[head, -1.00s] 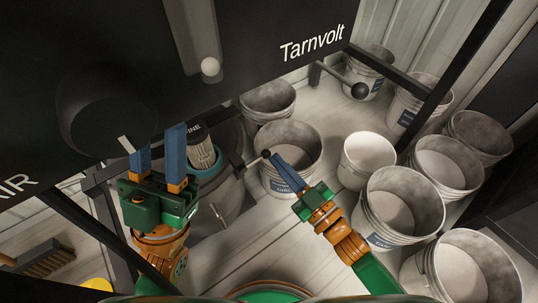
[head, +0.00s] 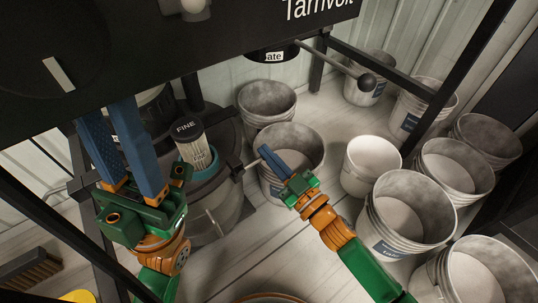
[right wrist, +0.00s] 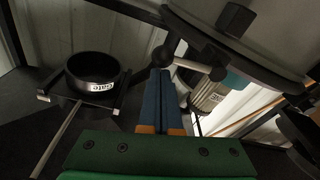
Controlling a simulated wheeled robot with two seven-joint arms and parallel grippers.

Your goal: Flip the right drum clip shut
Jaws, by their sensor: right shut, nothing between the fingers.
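The drum (head: 215,212) is a grey barrel with a teal ring, standing under the dark machine. The right drum clip (head: 236,170) is a dark block on its right side with a thin metal lever sticking out to the right. My right gripper (head: 264,148) is shut and empty, its blue fingertips at the lever's outer end, partly hiding it. In the right wrist view the clip lever (right wrist: 194,65) ends in a dark knob just beyond the fingertips; contact is unclear. My left gripper (head: 101,110) has its fingers apart, left of the drum under the machine panel.
A filter marked FINE (head: 194,150) stands at the drum. Several pale buckets (head: 410,205) crowd the floor to the right. A ball-ended gate rod (head: 345,65) juts out above, from the gate (right wrist: 92,78). A brush (head: 28,272) lies at lower left.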

